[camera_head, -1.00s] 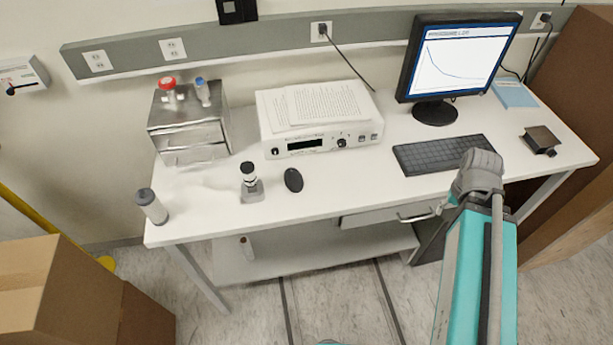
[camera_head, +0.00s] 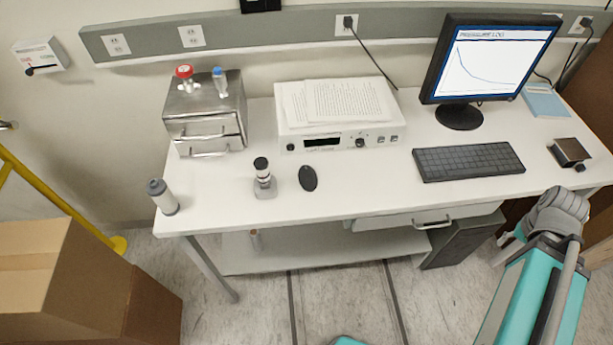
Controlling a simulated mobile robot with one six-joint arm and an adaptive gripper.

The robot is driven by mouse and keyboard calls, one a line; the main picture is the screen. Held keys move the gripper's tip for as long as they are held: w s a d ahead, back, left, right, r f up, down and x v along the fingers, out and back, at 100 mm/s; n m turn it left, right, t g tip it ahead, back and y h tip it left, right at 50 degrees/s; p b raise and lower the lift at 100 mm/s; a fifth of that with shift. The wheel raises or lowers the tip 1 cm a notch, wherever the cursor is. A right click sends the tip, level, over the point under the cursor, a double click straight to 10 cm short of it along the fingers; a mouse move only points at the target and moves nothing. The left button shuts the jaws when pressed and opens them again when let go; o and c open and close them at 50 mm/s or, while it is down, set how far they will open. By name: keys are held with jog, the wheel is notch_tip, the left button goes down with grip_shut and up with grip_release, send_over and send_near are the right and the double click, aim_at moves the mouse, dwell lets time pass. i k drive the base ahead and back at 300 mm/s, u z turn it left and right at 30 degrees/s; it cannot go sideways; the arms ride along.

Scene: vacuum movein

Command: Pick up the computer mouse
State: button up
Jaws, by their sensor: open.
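The computer mouse (camera_head: 307,178) is a small black oval lying on the white table, near its front edge. My gripper cannot be made out in this view.
A keyboard (camera_head: 469,161) and a monitor (camera_head: 490,62) stand to the right of the mouse. Behind it is the instrument box (camera_head: 338,142) with papers on top. A grey canister (camera_head: 162,196) stands at the left corner. Cardboard boxes (camera_head: 75,270) stand at lower left.

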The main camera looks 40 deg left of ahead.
aim_at(308, 179)
jog(key=u, duration=0.05)
jog(key=k, duration=2)
jog(key=u, duration=0.95)
jog(key=i, duration=0.55)
jog(key=z, duration=0.05)
